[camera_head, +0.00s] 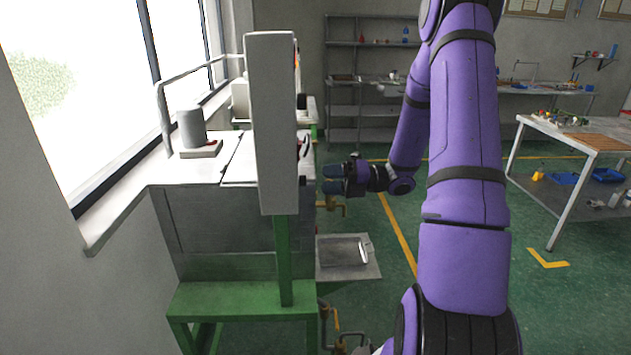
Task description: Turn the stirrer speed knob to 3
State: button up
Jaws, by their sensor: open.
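A tall pale control box (271,120) stands on the machine and shows mostly its side. Dark knob-like parts stick out from its right-hand face, an upper one (301,101) and a lower one (303,181). My gripper (327,179) is open and points left toward the box face, at about the lower knob's height. A small gap shows between its fingertips and that knob; nothing shows between the fingers.
The machine has a green frame (240,299) and a metal tray (340,258) below my gripper. Shelves (370,43) stand behind, and a worktable (545,126) at right. Open floor lies between.

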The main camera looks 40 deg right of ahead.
jog(key=v, duration=0.5)
jog(key=shift+s+d, duration=0.25)
jog(key=shift+d, duration=0.05)
jog(key=shift+a, duration=0.1)
jog(key=s+a+r+n+g+h, duration=0.3)
jog(key=a+r+n+g, duration=0.2)
jog(key=a+n, duration=0.35)
jog(key=s+a+r+n+g+h, duration=0.2)
jog(key=s+a+r+n+g, duration=0.25)
jog(key=a+n, duration=0.4)
jog(key=s+a+r+n+t+h, duration=0.2)
jog(key=s+r+n+h, duration=0.3)
jog(key=n, duration=0.6)
jog(key=s+a+r+n+t+h, duration=0.3)
jog(key=s+n, duration=0.4)
jog(key=n, duration=0.3)
jog(key=shift+s+r+n+h, duration=0.4)
jog(key=shift+r+h, duration=0.45)
jog(key=shift+h, duration=0.15)
